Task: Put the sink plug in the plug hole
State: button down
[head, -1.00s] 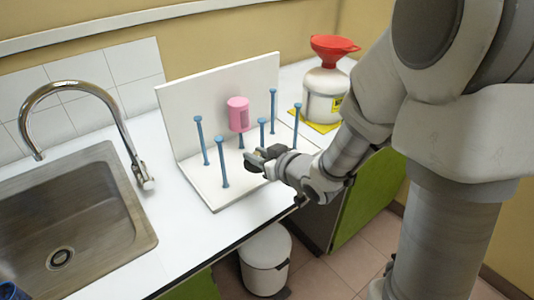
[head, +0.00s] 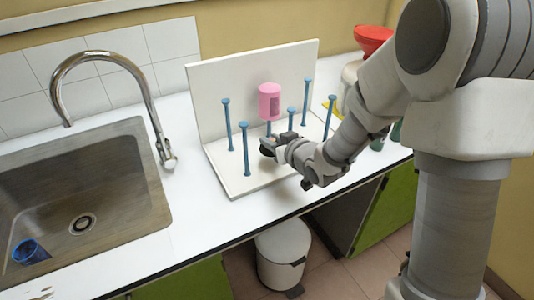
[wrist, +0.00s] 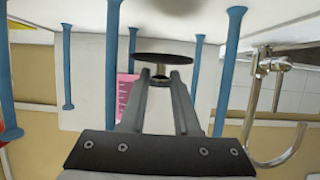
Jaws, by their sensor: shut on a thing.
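The sink plug (wrist: 165,60) is a dark flat disc with a small knob. My gripper (wrist: 162,80) is shut on the knob, with the disc beyond the fingertips. In the head view my gripper (head: 270,144) is among the blue pegs at the front of the white rack; the plug is hard to make out there. The plug hole (head: 82,224) is a round metal drain with a dark centre in the floor of the steel sink (head: 120,195), at the left, well away from my gripper. It looks uncovered.
Several tall blue pegs (head: 245,150) stand on the white rack (head: 235,183) close around my gripper; one bears a pink cup (head: 270,100). A curved tap (head: 150,105) rises between rack and sink. A blue cup (head: 30,252) lies in the sink. A red funnel (head: 372,36) is behind my arm.

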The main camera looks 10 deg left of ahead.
aim_at(266, 160)
jog(key=shift+w+a+f, duration=0.8)
jog(key=shift+a, duration=0.1)
jog(key=shift+f+b, duration=0.4)
jog(key=shift+f, duration=1.5)
jog(key=shift+f, duration=0.15)
jog(key=c, duration=0.6)
grip_release()
jog(key=shift+c, duration=0.2)
